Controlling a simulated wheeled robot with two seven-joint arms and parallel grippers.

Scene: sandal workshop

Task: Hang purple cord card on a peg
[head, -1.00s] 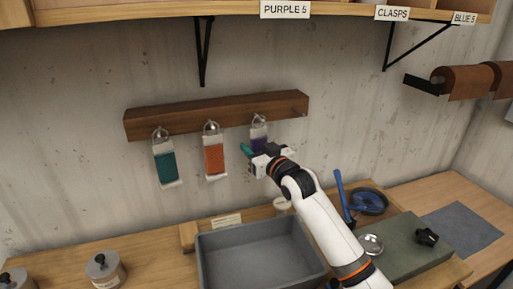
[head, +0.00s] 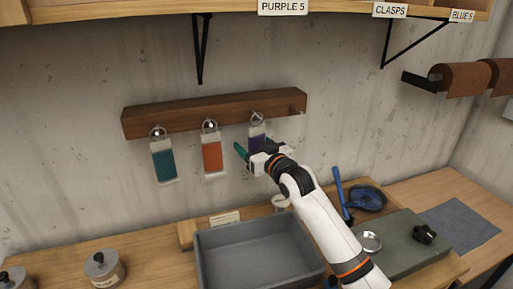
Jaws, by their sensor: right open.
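The purple cord card (head: 257,131) is at the third peg from the left on the brown wooden rail (head: 215,113), with its ring at the peg. My right gripper (head: 251,154) is open just below and in front of it and hides its lower part. I cannot tell whether a finger still touches the card. A teal cord card (head: 163,160) and an orange cord card (head: 212,153) hang upright on the two pegs to the left. My left gripper is not in view.
Below the rail, a grey bin (head: 255,255) stands empty on the wooden bench. To its right are a green mat (head: 400,250), a blue-handled tool (head: 340,192) and a dark blue dish (head: 367,198). A shelf (head: 120,12) crosses above. Lidded jars (head: 103,268) stand at the lower left.

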